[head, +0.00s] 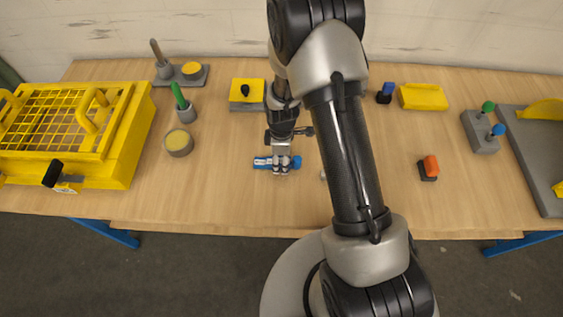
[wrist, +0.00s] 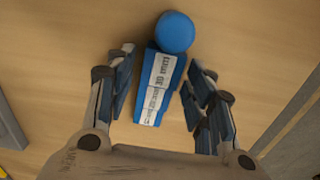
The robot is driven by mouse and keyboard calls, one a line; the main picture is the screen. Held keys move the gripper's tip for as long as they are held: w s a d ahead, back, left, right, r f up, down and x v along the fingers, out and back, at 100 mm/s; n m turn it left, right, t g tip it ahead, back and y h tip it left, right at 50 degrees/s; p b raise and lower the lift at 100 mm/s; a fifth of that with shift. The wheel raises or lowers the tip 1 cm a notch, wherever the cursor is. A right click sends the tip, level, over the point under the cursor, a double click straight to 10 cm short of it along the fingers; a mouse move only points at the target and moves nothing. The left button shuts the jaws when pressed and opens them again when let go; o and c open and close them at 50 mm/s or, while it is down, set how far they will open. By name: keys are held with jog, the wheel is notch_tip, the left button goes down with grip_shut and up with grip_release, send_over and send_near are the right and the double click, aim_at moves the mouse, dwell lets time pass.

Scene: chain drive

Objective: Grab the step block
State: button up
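A blue piece (head: 262,162) with a white printed label and a round blue knob lies on the wooden table under my gripper (head: 281,169). In the wrist view the blue piece (wrist: 156,88) lies between the two fingers of my gripper (wrist: 164,65), its round knob (wrist: 175,32) beyond the fingertips. Table shows on both sides of the piece, so the fingers are open and apart from it. I cannot tell whether the fingertips are level with it or above it. I cannot tell for certain that this piece is the step block.
A yellow-topped grey block (head: 238,103) with a black knob stands behind my gripper. A yellow cage (head: 128,135) is at the left, with a grey round cup (head: 179,150) beside it. A red-topped black piece (head: 430,167) and a grey knobbed block (head: 482,143) are at the right.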

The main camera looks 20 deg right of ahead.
grip_shut()
dwell(0.4)
